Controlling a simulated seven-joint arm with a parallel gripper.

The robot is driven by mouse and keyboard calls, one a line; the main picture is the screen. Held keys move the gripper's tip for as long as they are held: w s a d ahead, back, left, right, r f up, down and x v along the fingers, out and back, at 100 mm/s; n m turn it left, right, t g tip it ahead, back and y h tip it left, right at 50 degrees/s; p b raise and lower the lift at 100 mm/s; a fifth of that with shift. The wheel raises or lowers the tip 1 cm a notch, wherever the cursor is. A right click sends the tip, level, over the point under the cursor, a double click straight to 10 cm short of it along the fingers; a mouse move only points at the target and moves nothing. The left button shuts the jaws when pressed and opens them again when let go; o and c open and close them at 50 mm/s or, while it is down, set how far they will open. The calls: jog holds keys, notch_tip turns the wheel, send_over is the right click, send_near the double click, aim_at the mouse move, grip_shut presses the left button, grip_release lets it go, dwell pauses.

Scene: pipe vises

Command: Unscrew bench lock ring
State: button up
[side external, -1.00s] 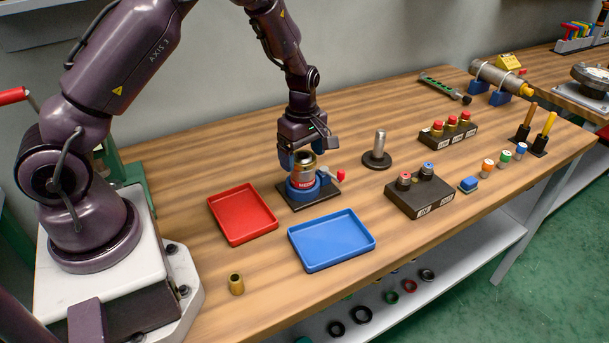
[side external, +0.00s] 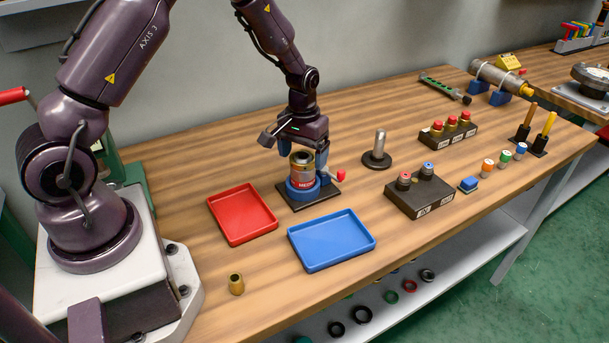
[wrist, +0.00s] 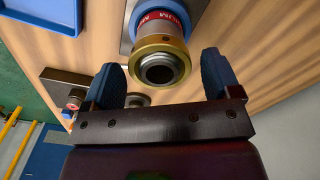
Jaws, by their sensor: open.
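The brass-gold lock ring (side external: 302,157) sits at the top of an upright cylinder with a red, lettered band (side external: 304,184), held in a blue vise (side external: 301,192) on a dark plate. In the wrist view the ring (wrist: 162,46) is seen with a dark round opening at its centre. My gripper (wrist: 163,72) is open, its two blue fingers left and right of the ring's near edge, with gaps visible on both sides. In the side view my gripper (side external: 309,152) is right at the ring, partly behind it; contact is not visible.
A red tray (side external: 242,214) and a blue tray (side external: 331,240) lie in front of the vise. A red-knobbed handle (side external: 340,175) sticks out at its right. A grey post on a round base (side external: 378,150) and a dark button block (side external: 420,193) stand to the right. A small brass piece (side external: 236,284) stands at the front.

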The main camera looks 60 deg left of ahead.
jog(key=c, duration=0.9)
jog(key=n, duration=0.6)
jog(key=shift+d+n, duration=0.1)
jog(key=shift+n, duration=0.2)
jog(key=shift+c, duration=0.2)
jog(key=n, duration=0.7)
jog(key=shift+n, duration=0.3)
